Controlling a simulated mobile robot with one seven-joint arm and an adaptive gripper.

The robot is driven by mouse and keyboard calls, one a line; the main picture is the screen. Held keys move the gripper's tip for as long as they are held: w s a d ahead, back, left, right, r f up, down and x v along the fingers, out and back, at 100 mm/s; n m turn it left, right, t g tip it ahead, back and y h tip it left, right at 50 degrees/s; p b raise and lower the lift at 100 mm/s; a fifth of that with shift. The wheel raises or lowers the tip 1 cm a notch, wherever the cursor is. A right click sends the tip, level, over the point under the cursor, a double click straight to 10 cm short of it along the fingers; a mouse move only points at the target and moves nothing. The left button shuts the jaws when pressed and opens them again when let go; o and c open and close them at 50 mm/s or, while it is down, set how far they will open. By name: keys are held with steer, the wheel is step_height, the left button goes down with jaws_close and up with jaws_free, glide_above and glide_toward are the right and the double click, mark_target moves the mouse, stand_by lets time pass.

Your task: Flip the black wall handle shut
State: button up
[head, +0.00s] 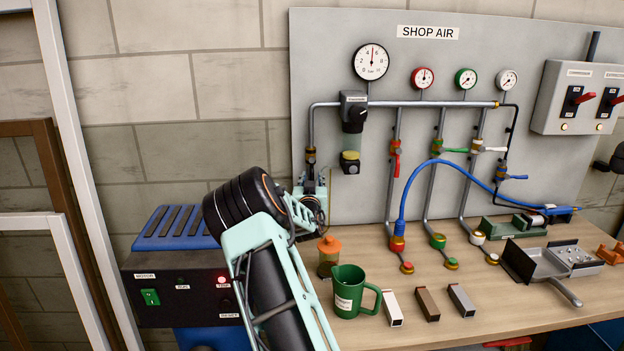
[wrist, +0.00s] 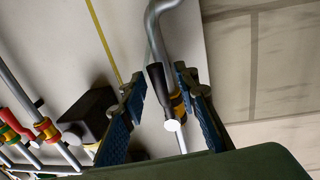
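The black wall handle (wrist: 159,90) shows in the wrist view, beside a brass fitting (wrist: 178,104) on a grey pipe. It lies roughly along the pipe, and a pale round end shows below it. My gripper (wrist: 161,82) is open, with one blue-padded finger on each side of the handle and fitting. A gap shows on the left side; on the right I cannot tell whether the finger touches the fitting. In the head view my gripper (head: 313,196) is at the leftmost pipe of the board, below a brass fitting (head: 310,156). The handle is hidden there.
The grey SHOP AIR board (head: 345,45) carries gauges, pipes and red, green, white and blue handles. A black regulator (head: 353,112) is right of my gripper. Below stand an orange-topped jar (head: 329,256) and green jug (head: 350,293). A blue-topped motor box (head: 175,285) is left.

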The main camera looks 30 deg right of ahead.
jaws_close()
steer(key=shift+a+f+b, duration=0.1)
steer(key=shift+b, duration=0.3)
steer(key=w+a+r+m+y+b, duration=0.2)
steer(key=a+r+m+b, duration=0.3)
steer(key=m+b, duration=1.1)
steer(key=shift+w+a+r+m+y+b, duration=0.15)
steer(key=shift+w+r+m+y+b, duration=0.15)
steer(key=shift+r+b, duration=0.55)
